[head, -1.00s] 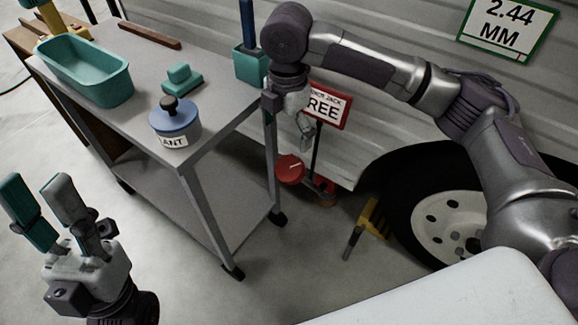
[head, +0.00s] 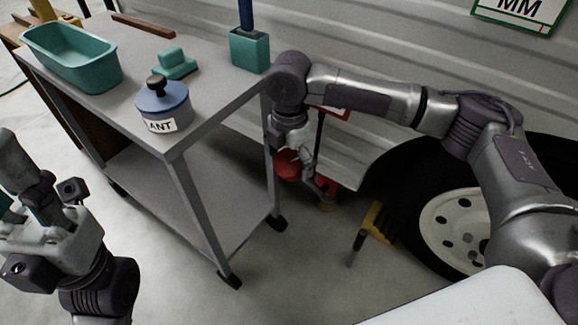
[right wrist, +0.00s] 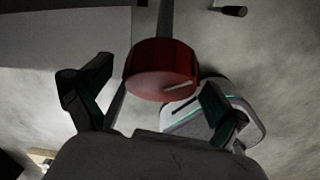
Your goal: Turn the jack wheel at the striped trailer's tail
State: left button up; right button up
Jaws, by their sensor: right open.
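The red jack wheel (head: 287,165) is low beside the striped trailer's wall, on a dark upright post, close to the cart's rear leg. In the right wrist view the wheel (right wrist: 162,70) is a red disc with a pale line on its face. My right gripper (head: 293,150) is at the wheel, pointing down, and partly covers it. In the right wrist view its open fingers (right wrist: 160,100) stand either side of the wheel, with gaps visible. My left gripper (head: 22,190) is at the left edge, away from the wheel, its fingers apart and partly cut off.
A grey cart (head: 214,200) stands just left of the jack, carrying a teal tub (head: 75,62), a blue lidded pot (head: 163,108) and a teal holder (head: 249,50). The trailer tyre (head: 405,200) and a yellow chock (head: 374,220) are to the right.

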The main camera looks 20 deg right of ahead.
jog(key=shift+f, duration=0.15)
jog(key=shift+c, duration=0.2)
jog(key=c, duration=1.1)
jog(key=shift+p, duration=0.45)
